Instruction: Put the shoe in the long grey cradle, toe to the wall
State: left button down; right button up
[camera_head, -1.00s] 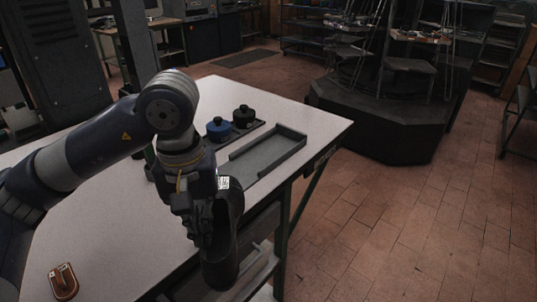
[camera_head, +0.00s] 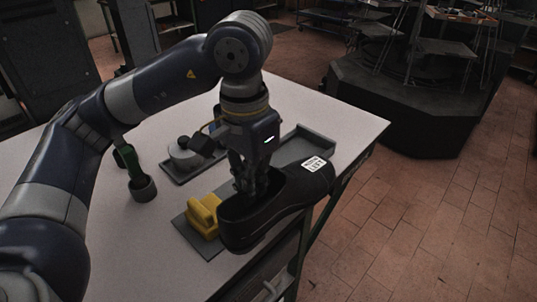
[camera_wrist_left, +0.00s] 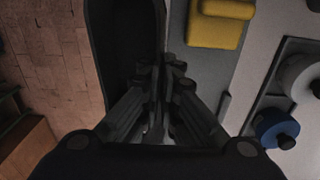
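The black shoe (camera_head: 285,205) has a white label marked LEFT near its toe. Its toe points right and away from me, and its heel end is nearest. My left gripper (camera_head: 250,188) is shut on the side wall of the shoe's opening. In the left wrist view the dark shoe (camera_wrist_left: 105,55) lies left of and between the fingers (camera_wrist_left: 160,75). The long grey cradle (camera_head: 318,142) is behind the shoe and partly hidden by it. The toe overlaps the cradle's near side in the picture; I cannot tell the height between them. My right gripper is not in view.
A yellow block (camera_head: 204,215) stands on a dark grey plate (camera_head: 190,236) beside the heel. A dark tray (camera_head: 180,178) with pots is behind the gripper; a blue pot (camera_wrist_left: 277,130) shows in the wrist view. A green-handled tool (camera_head: 130,160) stands in a cup (camera_head: 143,188).

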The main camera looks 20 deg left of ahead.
pick_arm(q)
jog(key=w+a+p, duration=0.1)
jog(key=w+a, duration=0.1)
jog(key=w, duration=0.2)
jog(key=w+a+f+p, duration=0.1)
jog(key=w+a, duration=0.1)
jog(key=w, duration=0.2)
jog(key=w+a+f+p, duration=0.1)
jog(key=w+a, duration=0.1)
jog(key=w, duration=0.2)
jog(key=shift+w+a+f+p, duration=0.2)
jog(key=shift+a+f+p, duration=0.1)
jog(key=shift+a, duration=0.1)
notch_tip(320, 180, down, 2)
jog(key=shift+p, duration=0.4)
jog(key=shift+f, duration=0.3)
jog(key=c, duration=1.8)
grip_release()
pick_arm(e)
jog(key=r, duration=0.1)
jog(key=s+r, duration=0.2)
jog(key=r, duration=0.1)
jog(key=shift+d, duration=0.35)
